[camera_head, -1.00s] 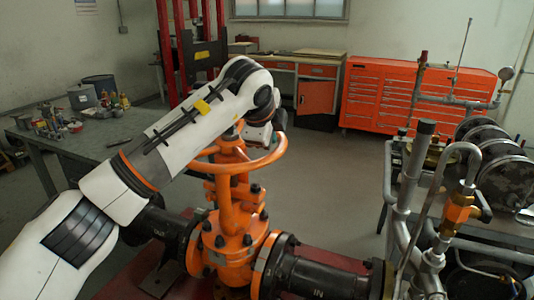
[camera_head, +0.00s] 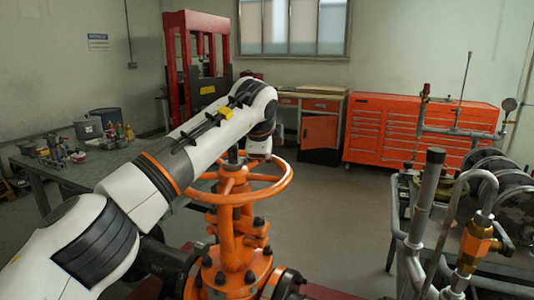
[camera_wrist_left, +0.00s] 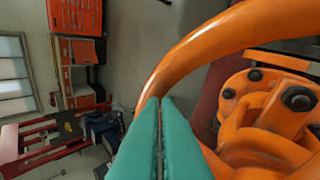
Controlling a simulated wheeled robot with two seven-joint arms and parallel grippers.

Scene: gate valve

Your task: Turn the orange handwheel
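The orange handwheel (camera_head: 284,191) sits on top of the orange gate valve (camera_head: 236,264) in the middle of the head view. My left arm reaches over its left and far side. The left gripper is hidden there behind my own wrist and the wheel. In the left wrist view, its two teal fingers (camera_wrist_left: 160,102) lie side by side with only a thin line between them. They overlap the wheel's rim (camera_wrist_left: 205,42) in the picture; I cannot tell whether they touch it. Nothing shows between them. My right gripper is in neither view.
Metal pipes and a brass fitting (camera_head: 478,242) stand on the right, near the valve. A dark table (camera_head: 100,172) with cans and bottles is on the left. A red press (camera_head: 203,25), a workbench and an orange tool cabinet (camera_head: 375,128) stand at the back. Open floor lies between.

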